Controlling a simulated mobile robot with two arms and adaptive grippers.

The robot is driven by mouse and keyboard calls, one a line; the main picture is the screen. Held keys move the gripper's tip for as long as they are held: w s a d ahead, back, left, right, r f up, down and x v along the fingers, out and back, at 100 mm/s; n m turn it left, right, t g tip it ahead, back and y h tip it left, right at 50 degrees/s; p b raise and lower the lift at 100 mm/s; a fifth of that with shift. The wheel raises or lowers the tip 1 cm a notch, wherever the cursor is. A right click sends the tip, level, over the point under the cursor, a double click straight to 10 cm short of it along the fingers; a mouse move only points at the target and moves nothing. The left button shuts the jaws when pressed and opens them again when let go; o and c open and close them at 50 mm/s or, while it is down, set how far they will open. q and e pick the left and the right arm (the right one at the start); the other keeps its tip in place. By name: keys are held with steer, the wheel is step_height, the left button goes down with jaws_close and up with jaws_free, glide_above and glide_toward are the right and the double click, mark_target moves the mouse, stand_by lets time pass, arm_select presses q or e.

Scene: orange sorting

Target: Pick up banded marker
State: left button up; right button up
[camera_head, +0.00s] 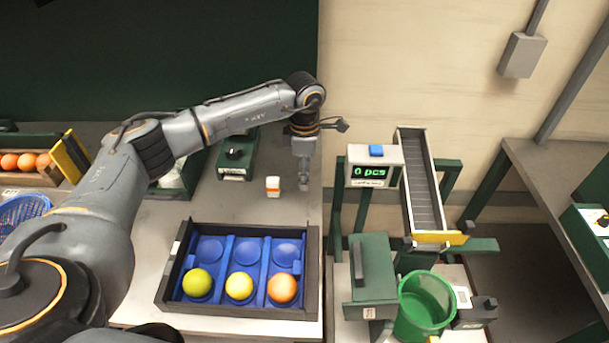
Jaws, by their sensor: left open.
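The banded marker (273,188) is a small white upright piece with an orange band. It stands on the light table, behind the blue fruit tray. My left gripper (304,185) points down just to the right of the marker, with a small gap between them in the picture. It is open and seems to hold nothing; its fingers show narrow, almost edge-on. My right gripper is not in view.
A dark-framed blue tray (166,284) in front holds a green, a yellow and an orange fruit. A dark green device (238,153) stands behind the marker. A chute (424,190), a counter display (371,172) and a green bucket (425,308) are at the right.

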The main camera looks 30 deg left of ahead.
arm_select(q)
jaws_close()
stand_by(0.3)
